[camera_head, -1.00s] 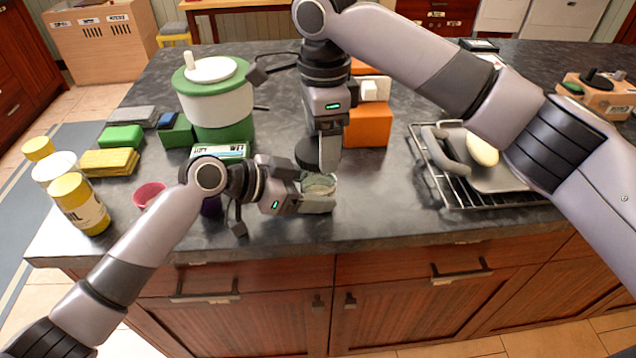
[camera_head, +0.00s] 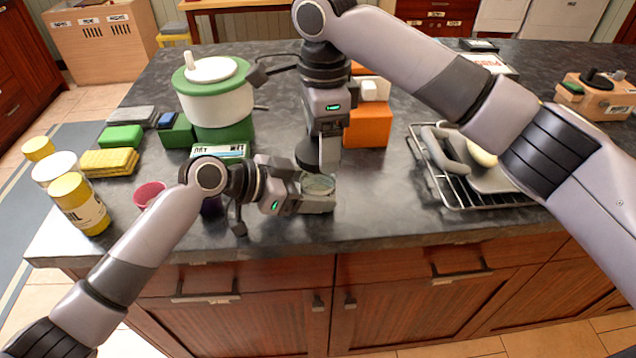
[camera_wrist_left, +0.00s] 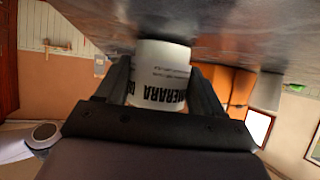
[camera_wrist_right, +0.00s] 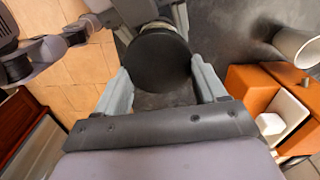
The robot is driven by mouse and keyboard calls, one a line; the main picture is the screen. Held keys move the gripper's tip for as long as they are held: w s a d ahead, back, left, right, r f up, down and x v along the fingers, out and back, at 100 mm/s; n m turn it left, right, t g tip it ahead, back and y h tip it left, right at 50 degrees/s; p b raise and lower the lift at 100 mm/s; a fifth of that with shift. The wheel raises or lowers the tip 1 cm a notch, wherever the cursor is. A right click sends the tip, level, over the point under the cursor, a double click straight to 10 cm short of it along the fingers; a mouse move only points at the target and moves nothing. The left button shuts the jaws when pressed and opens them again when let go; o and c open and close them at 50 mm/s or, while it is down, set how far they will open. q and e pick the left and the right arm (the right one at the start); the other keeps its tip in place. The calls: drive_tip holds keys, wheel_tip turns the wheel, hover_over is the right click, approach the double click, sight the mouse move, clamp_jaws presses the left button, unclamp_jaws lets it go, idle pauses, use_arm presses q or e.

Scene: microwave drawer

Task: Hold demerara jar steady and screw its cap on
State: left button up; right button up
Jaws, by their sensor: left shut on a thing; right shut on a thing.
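The demerara jar (camera_head: 318,184) has clear glass at the top and a white label, which is upside down in the left wrist view (camera_wrist_left: 160,75). My left gripper (camera_head: 316,198) is shut around its sides near the counter's front edge. The dark round cap (camera_wrist_right: 157,58) is between the fingers of my right gripper (camera_wrist_right: 160,75), which is shut on it. In the head view the cap (camera_head: 309,155) shows partly, near the jar's top, and my right gripper (camera_head: 328,155) points down. The jar's mouth looks uncovered. In the right wrist view the cap hides what lies beneath it.
A green and white pot (camera_head: 214,95) stands behind my left gripper. Orange boxes (camera_head: 367,125) stand behind the right one. A wire rack (camera_head: 450,190) with a tray is at right. A pink cup (camera_head: 149,193) and yellow-lidded containers (camera_head: 80,205) are at left.

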drive_tip(key=shift+f, duration=0.6)
idle(1.9)
